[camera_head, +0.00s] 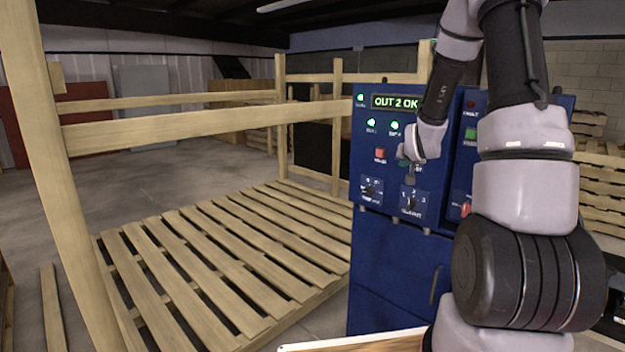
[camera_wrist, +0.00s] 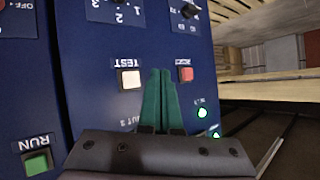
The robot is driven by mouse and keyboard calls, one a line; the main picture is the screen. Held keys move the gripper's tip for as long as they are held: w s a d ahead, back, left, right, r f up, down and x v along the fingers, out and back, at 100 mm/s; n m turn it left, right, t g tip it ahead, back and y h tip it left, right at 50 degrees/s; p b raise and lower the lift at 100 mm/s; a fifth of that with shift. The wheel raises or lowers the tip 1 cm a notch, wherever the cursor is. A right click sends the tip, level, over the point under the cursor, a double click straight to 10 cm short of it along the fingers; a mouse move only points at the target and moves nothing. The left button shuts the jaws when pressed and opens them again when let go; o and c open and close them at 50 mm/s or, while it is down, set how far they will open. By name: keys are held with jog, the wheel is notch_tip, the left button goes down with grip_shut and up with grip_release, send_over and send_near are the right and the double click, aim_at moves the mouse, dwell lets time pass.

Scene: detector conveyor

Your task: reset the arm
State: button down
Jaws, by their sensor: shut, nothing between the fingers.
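My arm reaches from the right of the head view to the front of a blue control cabinet (camera_head: 392,260). In the wrist view, the green fingers (camera_wrist: 161,72) are together and empty. Their tips lie between a white button labelled TEST (camera_wrist: 130,78) and a red button (camera_wrist: 185,74). I cannot tell whether they touch the panel. The display (camera_head: 395,102) reads "OUT 2 OK", partly covered by my arm.
A green RUN button (camera_wrist: 37,163) and lit green lamps (camera_wrist: 202,112) show on the panel. A wooden slatted pallet (camera_head: 205,255) lies left of the cabinet, with wooden rails (camera_head: 210,125) around it. Stacked pallets (camera_head: 600,185) stand at the right. Open floor shows at the far left.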

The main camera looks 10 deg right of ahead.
jog(key=s+a+r+g+y, duration=0.2)
jog(key=s+a+r, duration=0.8)
jog(key=s+r, duration=0.4)
jog(key=s+a+r+g+y, duration=0.1)
jog(key=s+a+r, duration=0.1)
jog(key=s, duration=0.8)
jog(key=s+a+r+n+g+y, duration=0.1)
jog(key=s+a, duration=0.3)
jog(key=s, duration=0.6)
jog(key=shift+s+a+r+n+g+y, duration=0.3)
jog(key=shift+s+a+r+y, duration=0.1)
jog(key=shift+y, duration=0.1)
